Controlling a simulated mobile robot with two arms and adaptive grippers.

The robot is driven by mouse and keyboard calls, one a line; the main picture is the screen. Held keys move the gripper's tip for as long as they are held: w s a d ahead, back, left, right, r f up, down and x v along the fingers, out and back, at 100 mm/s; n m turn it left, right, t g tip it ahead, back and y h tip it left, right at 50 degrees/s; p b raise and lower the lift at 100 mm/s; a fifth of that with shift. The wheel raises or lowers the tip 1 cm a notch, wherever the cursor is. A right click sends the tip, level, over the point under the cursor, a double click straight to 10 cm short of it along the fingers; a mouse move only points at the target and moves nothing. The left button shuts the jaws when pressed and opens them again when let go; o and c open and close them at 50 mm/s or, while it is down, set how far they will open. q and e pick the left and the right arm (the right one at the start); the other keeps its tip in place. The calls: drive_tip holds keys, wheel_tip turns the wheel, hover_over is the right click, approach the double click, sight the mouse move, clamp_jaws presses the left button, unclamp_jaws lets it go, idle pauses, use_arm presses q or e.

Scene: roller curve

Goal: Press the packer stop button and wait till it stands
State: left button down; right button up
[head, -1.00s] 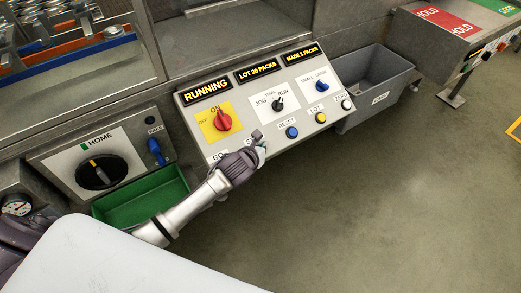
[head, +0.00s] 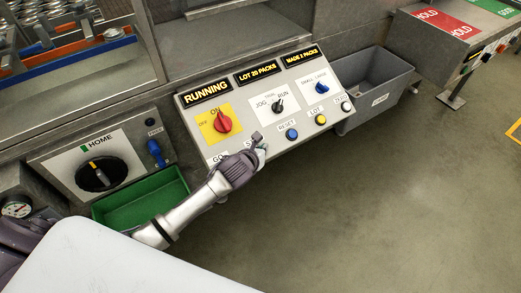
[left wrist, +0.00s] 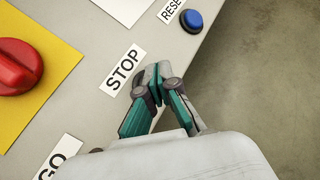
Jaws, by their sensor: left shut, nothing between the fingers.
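The packer's control panel (head: 262,140) slopes in the middle of the head view, and its display (head: 206,93) reads RUNNING. The STOP label (left wrist: 123,69) shows clearly in the left wrist view. The stop button itself is hidden behind my fingers. My left gripper (head: 258,140) is shut and empty, with its fingertips over the panel's front edge beside the STOP label. In the left wrist view the closed fingertips (left wrist: 158,74) lie just right of that label; I cannot tell whether they touch the button. My right gripper is not in view.
A red ON/OFF knob (head: 222,121) on yellow and the GO label (head: 217,158) are left of the fingers. The blue RESET button (head: 292,134) and yellow LOT button (head: 321,119) are right. A green bin (head: 140,202) and grey bin (head: 378,85) flank the panel.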

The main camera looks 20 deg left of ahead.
use_arm(q)
drive_tip(key=shift+f, duration=0.15)
drive_tip(key=shift+w+a+f, duration=0.15)
drive_tip(key=shift+f, duration=0.1)
drive_tip(key=shift+w+a+f, duration=0.15)
drive_tip(key=shift+a+f, duration=0.05)
drive_tip(key=shift+f, duration=0.2)
idle(0.9)
drive_tip(key=shift+s+d+r+p, duration=0.15)
drive_tip(key=shift+d+r+p, duration=0.05)
drive_tip(key=shift+r+p, duration=0.25)
drive_tip(key=shift+s+d+r+p, duration=0.15)
drive_tip(key=shift+r+p, duration=0.2)
drive_tip(key=shift+p, duration=0.1)
drive_tip(key=r+p, duration=0.1)
drive_tip(key=s+d+r+p, duration=0.1)
drive_tip(key=r+p, duration=0.1)
drive_tip(key=d+r+p, duration=0.1)
drive_tip(key=p, duration=0.1)
drive_tip(key=shift+s+r, duration=0.15)
drive_tip(key=shift+s, duration=0.15)
